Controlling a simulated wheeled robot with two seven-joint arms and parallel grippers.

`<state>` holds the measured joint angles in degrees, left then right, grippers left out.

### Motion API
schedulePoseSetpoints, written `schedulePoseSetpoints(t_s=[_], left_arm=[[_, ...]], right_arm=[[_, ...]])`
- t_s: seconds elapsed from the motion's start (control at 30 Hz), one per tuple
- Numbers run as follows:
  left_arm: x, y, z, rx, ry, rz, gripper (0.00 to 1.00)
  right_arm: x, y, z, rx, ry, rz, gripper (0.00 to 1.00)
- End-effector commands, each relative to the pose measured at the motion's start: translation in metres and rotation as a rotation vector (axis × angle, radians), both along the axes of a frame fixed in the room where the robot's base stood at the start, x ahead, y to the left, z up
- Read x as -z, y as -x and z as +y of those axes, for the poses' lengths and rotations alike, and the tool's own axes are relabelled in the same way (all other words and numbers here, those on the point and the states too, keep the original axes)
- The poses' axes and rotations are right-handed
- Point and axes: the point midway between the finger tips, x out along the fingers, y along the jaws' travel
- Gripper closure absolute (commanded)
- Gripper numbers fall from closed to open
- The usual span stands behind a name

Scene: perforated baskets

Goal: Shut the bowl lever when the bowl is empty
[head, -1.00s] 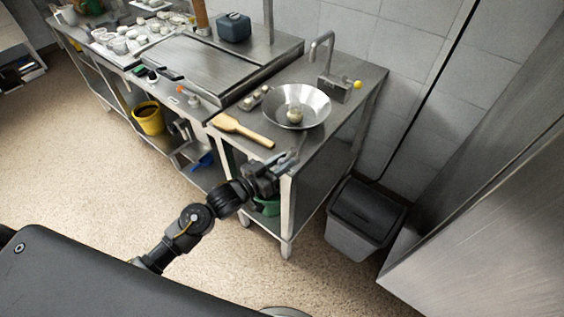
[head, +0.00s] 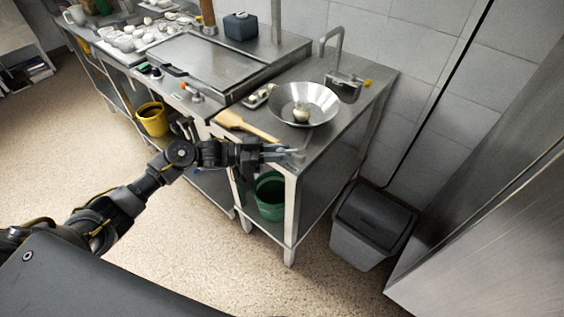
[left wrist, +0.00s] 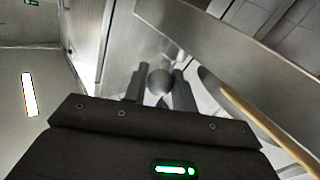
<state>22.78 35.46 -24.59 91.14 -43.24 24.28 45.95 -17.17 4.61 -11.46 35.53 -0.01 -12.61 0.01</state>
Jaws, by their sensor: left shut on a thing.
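A shiny metal bowl (head: 321,98) sits on the steel counter (head: 345,126) at the tap. A pale round thing (head: 301,112) lies in it, so the bowl does not look empty. My left gripper (head: 287,153) is at the counter's front corner, below and in front of the bowl. In the left wrist view, a grey round knob (left wrist: 160,80) shows between the fingers of my left gripper (left wrist: 160,88), which is shut on it. I cannot tell whether the knob belongs to the bowl lever. My right gripper is out of view.
A wooden paddle (head: 246,126) lies on the counter left of the bowl. A tap (head: 335,48) stands behind it. A green bucket (head: 269,196) is on the shelf below. A dark bin (head: 372,226) stands right of the counter. Floor in front is clear.

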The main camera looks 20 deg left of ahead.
Motion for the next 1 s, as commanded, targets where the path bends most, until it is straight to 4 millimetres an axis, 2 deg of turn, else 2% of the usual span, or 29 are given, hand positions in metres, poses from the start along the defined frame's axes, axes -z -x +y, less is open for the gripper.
schedulePoseSetpoints(t_s=[0.03,0.3,0.57,0.87,0.9,1.0], left_arm=[[0.005,-0.004,0.002,0.023,-0.002,-0.006,0.96],[0.002,-0.009,0.004,0.135,0.000,-0.004,0.96],[0.000,-0.010,0.004,0.170,0.001,-0.002,0.96],[-0.001,-0.009,0.004,0.171,0.001,-0.003,0.96],[-0.001,-0.009,0.004,0.170,0.001,-0.003,0.72],[-0.001,-0.009,0.004,0.170,0.001,-0.002,0.59]], right_arm=[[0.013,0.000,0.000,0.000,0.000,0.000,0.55],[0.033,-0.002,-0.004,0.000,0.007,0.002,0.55],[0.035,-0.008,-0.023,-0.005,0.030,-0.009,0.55],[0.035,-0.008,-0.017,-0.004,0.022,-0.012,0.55],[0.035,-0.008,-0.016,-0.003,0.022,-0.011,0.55],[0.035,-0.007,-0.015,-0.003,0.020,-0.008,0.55]])
